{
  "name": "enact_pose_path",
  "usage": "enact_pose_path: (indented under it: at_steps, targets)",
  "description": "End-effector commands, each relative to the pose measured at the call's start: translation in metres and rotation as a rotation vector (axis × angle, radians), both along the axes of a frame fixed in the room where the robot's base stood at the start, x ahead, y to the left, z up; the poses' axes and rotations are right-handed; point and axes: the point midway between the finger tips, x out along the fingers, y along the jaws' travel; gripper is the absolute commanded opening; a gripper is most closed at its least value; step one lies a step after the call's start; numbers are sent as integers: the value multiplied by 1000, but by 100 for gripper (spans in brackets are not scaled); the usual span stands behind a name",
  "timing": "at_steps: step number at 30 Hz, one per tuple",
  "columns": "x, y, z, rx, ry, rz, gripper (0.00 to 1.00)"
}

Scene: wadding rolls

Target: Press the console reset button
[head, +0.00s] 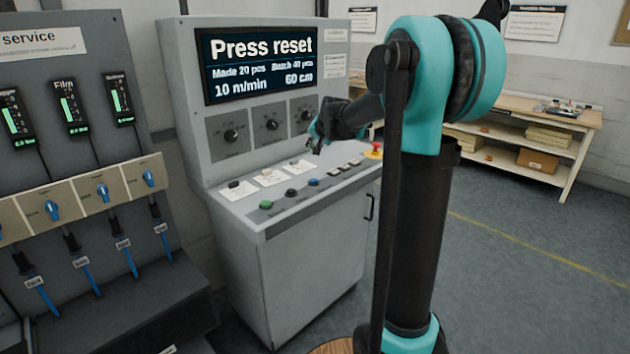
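The grey console (315,265) stands in the middle of the head view. Its screen (260,63) reads "Press reset", with smaller lines below. On its sloped panel are a green button (266,205), a black button (291,193) and a blue button (313,183) in a row. Their labels are too small to read, so I cannot tell which is reset by label. My gripper (317,140) hangs above the panel's back part, up and slightly right of the blue button, and appears apart from it. Its fingers are small and dark, so their opening is unclear.
A red emergency knob (376,150) on a yellow base sits at the panel's right end. Dark service panels with blue valves (102,190) stand at left. A wooden bench (540,115) with boxes stands at the back right. The floor at right is clear.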

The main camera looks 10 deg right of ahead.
Motion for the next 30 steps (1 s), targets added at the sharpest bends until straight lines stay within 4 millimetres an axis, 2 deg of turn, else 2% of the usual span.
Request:
enact_pose_path:
  at_steps: [8, 21, 30]
  targets:
    - [0, 0, -8, -1, 0, 0, 0]
    - [0, 0, -63, -1, 0, 0, 0]
    - [0, 0, -86, -1, 0, 0, 0]
